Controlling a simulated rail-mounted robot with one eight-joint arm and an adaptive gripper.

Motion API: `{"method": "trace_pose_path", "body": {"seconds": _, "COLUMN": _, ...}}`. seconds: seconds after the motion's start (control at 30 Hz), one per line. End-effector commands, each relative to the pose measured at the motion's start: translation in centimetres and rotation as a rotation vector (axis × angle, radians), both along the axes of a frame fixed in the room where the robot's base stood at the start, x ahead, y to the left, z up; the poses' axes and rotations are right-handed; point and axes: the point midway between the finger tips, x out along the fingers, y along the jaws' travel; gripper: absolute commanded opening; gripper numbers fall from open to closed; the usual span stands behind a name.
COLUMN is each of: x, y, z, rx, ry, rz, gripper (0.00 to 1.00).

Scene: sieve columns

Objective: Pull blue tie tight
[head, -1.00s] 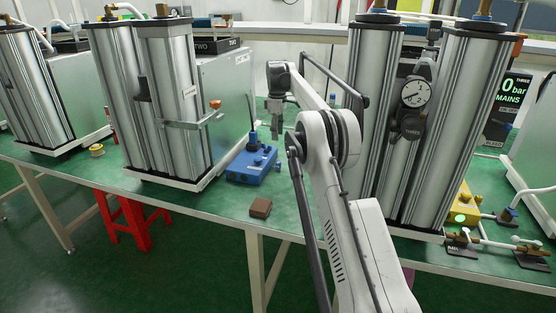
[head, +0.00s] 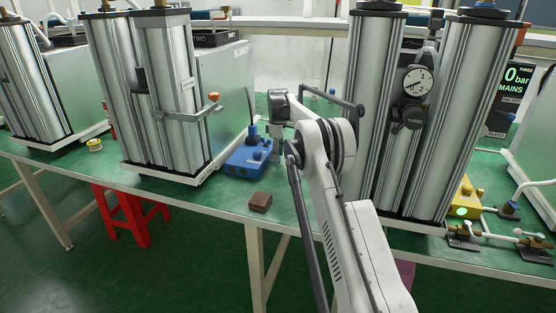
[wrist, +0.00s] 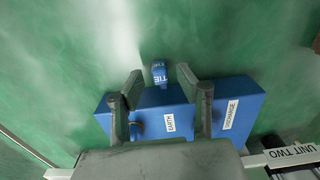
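The blue tie (wrist: 159,73), a small blue piece marked TIE, shows in the wrist view just beyond the far edge of the blue box (wrist: 245,105). The box carries EARTH and DISCHARGE labels. My gripper (wrist: 159,82) is open, with one finger on each side of the tie. The fingers overlap the box in this view, and I cannot tell whether they touch the tie. In the head view my gripper (head: 277,152) is low at the right end of the blue box (head: 247,160). The tie cannot be made out there.
Silver columns stand left (head: 155,95) and right (head: 375,110) of my arm. The right ones carry a round gauge (head: 417,81). A brown block (head: 260,202) lies near the green bench's front edge. A yellow box (head: 464,200) and pipe fittings are at the right.

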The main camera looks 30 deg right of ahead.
Motion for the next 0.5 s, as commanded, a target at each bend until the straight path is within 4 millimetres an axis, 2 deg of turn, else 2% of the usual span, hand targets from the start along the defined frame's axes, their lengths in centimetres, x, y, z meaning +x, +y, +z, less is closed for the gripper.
{"method": "trace_pose_path", "body": {"seconds": 0.2, "x": -0.01, "y": 0.00, "z": -1.44, "rx": 0.000, "ry": 0.000, "rz": 0.000, "gripper": 0.35}}
{"method": "trace_pose_path", "body": {"seconds": 0.5, "x": -0.01, "y": 0.01, "z": -1.54, "rx": 0.000, "ry": 0.000, "rz": 0.000, "gripper": 0.34}}
